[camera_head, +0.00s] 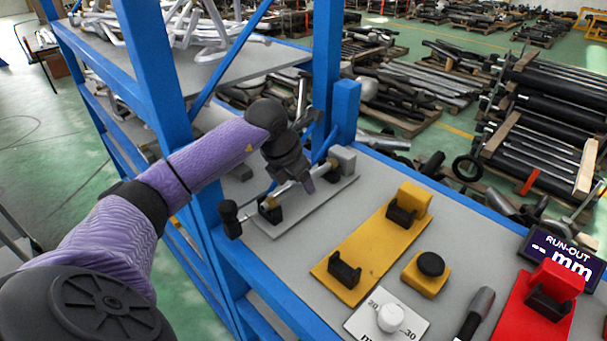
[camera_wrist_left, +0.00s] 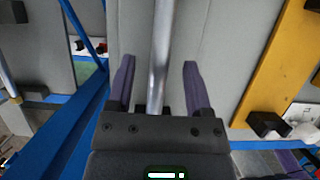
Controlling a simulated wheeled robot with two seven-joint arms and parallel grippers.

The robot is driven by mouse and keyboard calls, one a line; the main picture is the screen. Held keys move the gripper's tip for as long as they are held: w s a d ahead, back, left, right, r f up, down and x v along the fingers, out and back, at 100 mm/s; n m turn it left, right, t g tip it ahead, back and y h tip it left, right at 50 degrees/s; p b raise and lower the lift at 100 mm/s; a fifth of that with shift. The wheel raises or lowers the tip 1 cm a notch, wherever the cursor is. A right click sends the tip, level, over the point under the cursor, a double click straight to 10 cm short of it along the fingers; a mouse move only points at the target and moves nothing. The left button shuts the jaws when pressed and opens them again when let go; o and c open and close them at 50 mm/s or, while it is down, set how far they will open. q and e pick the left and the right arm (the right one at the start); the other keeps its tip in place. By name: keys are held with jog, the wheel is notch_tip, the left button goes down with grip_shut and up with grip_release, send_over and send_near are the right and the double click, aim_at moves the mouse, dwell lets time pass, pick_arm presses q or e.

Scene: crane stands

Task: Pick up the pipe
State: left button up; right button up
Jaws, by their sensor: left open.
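The pipe (camera_head: 289,187) is a slim silvery rod lying across a grey plate (camera_head: 280,229) with a black cradle (camera_head: 270,211) near one end, on the workbench. In the left wrist view the pipe (camera_wrist_left: 162,40) runs lengthwise between the two purple fingers. My left gripper (camera_head: 300,182) is over the middle of the pipe, and its fingers (camera_wrist_left: 159,68) stand open on either side with gaps to it. The gripper hides part of the pipe. I cannot tell how far below the fingertips it lies. My right gripper is not in view.
A yellow plate (camera_head: 372,250) with two black cradles lies to the right. Beyond are a yellow block with a black button (camera_head: 431,264), a white dial card (camera_head: 408,322), a red stand (camera_head: 530,310) and a run-out display (camera_head: 560,257). A blue shelf post (camera_head: 327,60) rises close behind my left gripper.

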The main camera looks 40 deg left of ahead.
pick_arm(q)
jog(key=shift+s, duration=0.15)
grip_shut()
dwell(0.4)
